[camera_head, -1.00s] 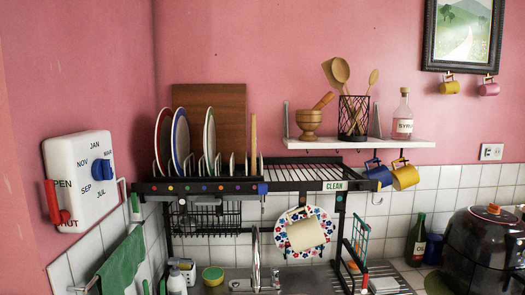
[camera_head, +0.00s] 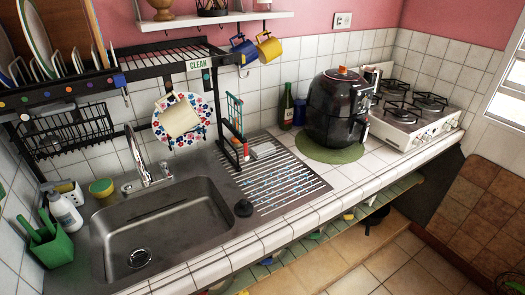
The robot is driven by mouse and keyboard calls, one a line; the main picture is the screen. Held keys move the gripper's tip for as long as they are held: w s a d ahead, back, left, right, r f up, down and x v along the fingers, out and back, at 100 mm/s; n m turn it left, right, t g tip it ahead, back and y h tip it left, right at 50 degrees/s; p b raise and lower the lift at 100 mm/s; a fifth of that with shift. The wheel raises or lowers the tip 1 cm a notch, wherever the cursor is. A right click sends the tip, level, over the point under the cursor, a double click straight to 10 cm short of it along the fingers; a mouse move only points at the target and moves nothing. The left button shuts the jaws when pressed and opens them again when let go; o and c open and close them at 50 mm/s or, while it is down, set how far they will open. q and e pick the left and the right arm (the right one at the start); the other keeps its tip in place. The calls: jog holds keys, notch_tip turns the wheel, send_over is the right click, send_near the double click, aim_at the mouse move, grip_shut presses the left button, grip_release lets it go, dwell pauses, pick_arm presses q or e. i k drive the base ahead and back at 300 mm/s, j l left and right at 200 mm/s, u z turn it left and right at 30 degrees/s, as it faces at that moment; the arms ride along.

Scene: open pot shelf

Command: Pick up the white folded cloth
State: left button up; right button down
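A small white flat thing (camera_head: 262,151) lies at the back of the ribbed drainboard, beside the dish rack's right leg. It may be the white folded cloth, but it is too small to be sure. A cream rectangular piece (camera_head: 181,119) hangs in front of a flower-patterned plate (camera_head: 160,133) under the rack; I cannot tell whether it is cloth. Neither of my grippers is in view.
The black dish rack (camera_head: 150,68) stands over the sink (camera_head: 165,225) and faucet (camera_head: 140,160). A black air fryer (camera_head: 338,110) sits right of the drainboard (camera_head: 285,190), before a white stove (camera_head: 410,115). The tiled front counter edge (camera_head: 300,228) is clear.

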aim_at(261, 151)
jog(key=l+u, duration=0.15)
jog(key=u, duration=0.25)
jog(key=l+u, duration=0.15)
jog(key=u, duration=0.25)
jog(key=i+l+u, duration=0.1)
jog(key=u, duration=0.25)
jog(key=l+u, duration=0.2)
jog(key=u, duration=0.2)
jog(key=k+l+u, duration=0.2)
jog(key=l, duration=0.15)
jog(key=l+u, duration=0.15)
jog(key=l, duration=0.15)
jog(key=k+l+u, duration=0.2)
jog(key=i+l, duration=0.05)
jog(key=l, duration=0.05)
